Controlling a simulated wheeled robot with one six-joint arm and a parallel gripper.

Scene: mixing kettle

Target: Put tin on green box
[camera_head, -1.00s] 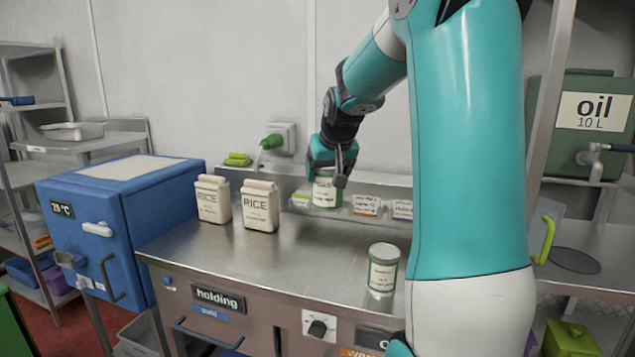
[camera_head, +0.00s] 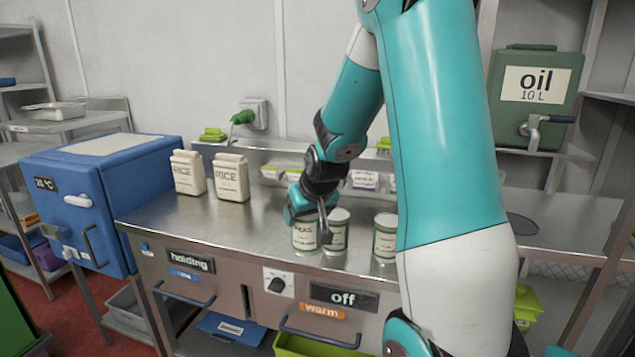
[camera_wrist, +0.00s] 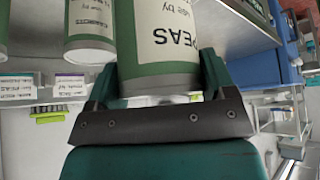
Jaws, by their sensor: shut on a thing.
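My gripper (camera_head: 308,218) is shut on a white tin with a green band, labelled PEAS (camera_head: 305,238). It is upright over the front of the steel counter; I cannot tell whether its base touches the counter. The wrist view shows the tin (camera_wrist: 165,45) between the fingers. A similar tin (camera_head: 337,235) stands close at its right, and another tin (camera_head: 385,240) stands farther right, beside my arm. Green containers in view are a lime-green bin (camera_head: 310,347) below the counter, another lime-green box (camera_head: 527,303) at right, and a dark green object (camera_head: 15,315) at lower left.
Two rice packs (camera_head: 232,178) stand at the counter's back left. A blue cooler box (camera_head: 100,200) is left of the counter. A green oil container (camera_head: 538,100) stands on a shelf at right. The counter's left front is clear.

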